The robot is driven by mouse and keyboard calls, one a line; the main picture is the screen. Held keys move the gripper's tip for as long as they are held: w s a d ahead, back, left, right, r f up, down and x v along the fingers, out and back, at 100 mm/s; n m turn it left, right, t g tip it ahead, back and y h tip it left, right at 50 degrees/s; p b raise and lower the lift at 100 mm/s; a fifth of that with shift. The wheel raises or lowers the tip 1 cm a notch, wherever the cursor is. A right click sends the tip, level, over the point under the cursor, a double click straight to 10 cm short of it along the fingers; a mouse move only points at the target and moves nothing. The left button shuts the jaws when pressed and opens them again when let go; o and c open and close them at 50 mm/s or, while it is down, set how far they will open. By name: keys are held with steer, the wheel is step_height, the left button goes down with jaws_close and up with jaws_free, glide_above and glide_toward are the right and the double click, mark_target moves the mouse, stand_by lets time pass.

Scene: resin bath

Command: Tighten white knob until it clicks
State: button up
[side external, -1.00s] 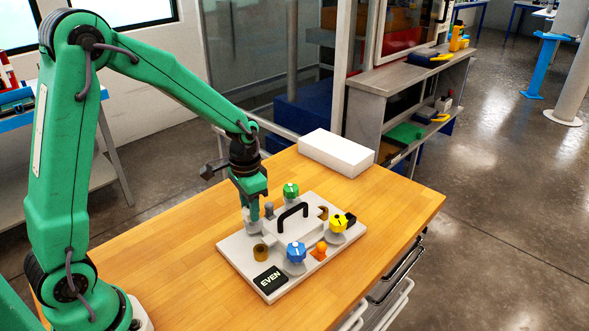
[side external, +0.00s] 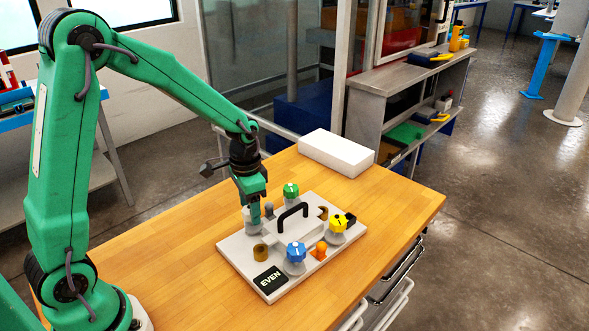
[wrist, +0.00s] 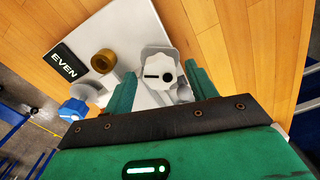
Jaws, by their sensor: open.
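The white knob (wrist: 160,70) has a dark pointer mark and stands on a pale panel (side external: 233,246). In the wrist view it sits between the two fingers of my gripper (wrist: 159,74), which are apart on either side of it. I cannot tell whether the fingers touch it. In the side view my gripper (side external: 254,210) points down over the panel's far-left part, and its finger hides part of the white knob (side external: 246,215).
The panel carries a green knob (side external: 291,190), a yellow knob (side external: 338,222), a blue knob (side external: 296,251), a black handle (side external: 292,212), a brass cylinder (side external: 261,253), an orange piece (side external: 321,247) and an EVEN label (side external: 270,280). A white block (side external: 336,153) lies behind. Wooden tabletop is clear at left.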

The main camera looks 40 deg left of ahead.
mark_target(249, 211)
steer(key=shift+r, duration=0.1)
step_height(249, 211, up, 7)
steer(key=shift+r, duration=0.35)
stand_by(0.3)
stand_by(0.5)
steer(key=s+d+r+n+t, duration=0.1)
steer(key=s+r, duration=0.3)
steer(key=s, duration=0.4)
steer(key=s+d+r+n+t, duration=0.1)
steer(key=s+r+t, duration=0.3)
steer(key=s, duration=0.4)
steer(key=shift+s+d+r+n+t, duration=0.3)
steer(key=shift+d+r+n, duration=0.1)
steer(key=shift+r+n, duration=0.4)
stand_by(0.4)
